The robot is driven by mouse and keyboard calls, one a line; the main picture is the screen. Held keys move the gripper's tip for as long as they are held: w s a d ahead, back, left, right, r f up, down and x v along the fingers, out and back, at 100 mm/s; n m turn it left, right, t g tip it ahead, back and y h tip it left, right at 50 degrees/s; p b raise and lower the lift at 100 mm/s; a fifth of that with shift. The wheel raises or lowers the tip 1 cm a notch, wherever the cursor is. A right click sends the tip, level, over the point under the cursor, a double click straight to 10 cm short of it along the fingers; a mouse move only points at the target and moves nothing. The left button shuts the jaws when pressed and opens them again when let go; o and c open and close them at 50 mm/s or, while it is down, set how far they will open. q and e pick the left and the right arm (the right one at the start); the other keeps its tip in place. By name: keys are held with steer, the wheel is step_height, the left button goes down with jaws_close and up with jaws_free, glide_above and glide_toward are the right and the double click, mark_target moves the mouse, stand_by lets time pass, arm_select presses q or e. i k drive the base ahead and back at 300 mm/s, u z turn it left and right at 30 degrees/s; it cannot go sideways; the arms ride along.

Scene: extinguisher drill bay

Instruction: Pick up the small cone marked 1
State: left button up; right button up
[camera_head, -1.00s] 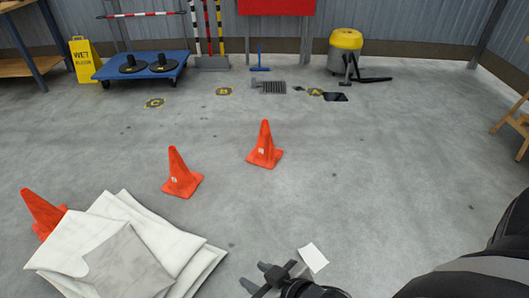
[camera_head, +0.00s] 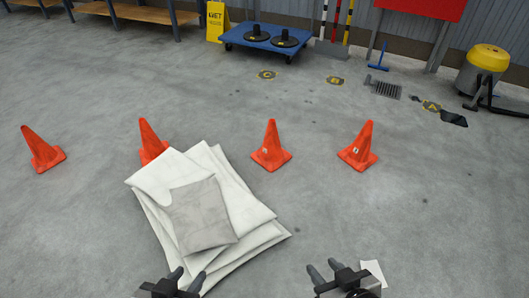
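Several small orange cones stand upright in a loose row on the grey floor: one at the far left (camera_head: 42,152), one partly hidden behind white sheets (camera_head: 151,142), one in the middle (camera_head: 271,150) and one at the right (camera_head: 359,148). The two right-hand cones carry small pale labels, too small to read surely; no mark is legible on the other two. My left gripper (camera_head: 187,278) is open and empty at the bottom edge, over the sheets' near end. My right gripper (camera_head: 324,268) is open and empty, nearer than the cones and touching none.
A pile of white sheets (camera_head: 250,212) with a grey cloth lies left of centre. A small white card (camera_head: 374,272) lies by my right gripper. A blue dolly (camera_head: 265,42), yellow wet-floor sign (camera_head: 217,22) and yellow-topped vacuum (camera_head: 486,64) stand behind.

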mark_target(153, 147)
steer(key=u, duration=2.8)
steer(key=i, duration=3.55)
steer(key=z, duration=3.3)
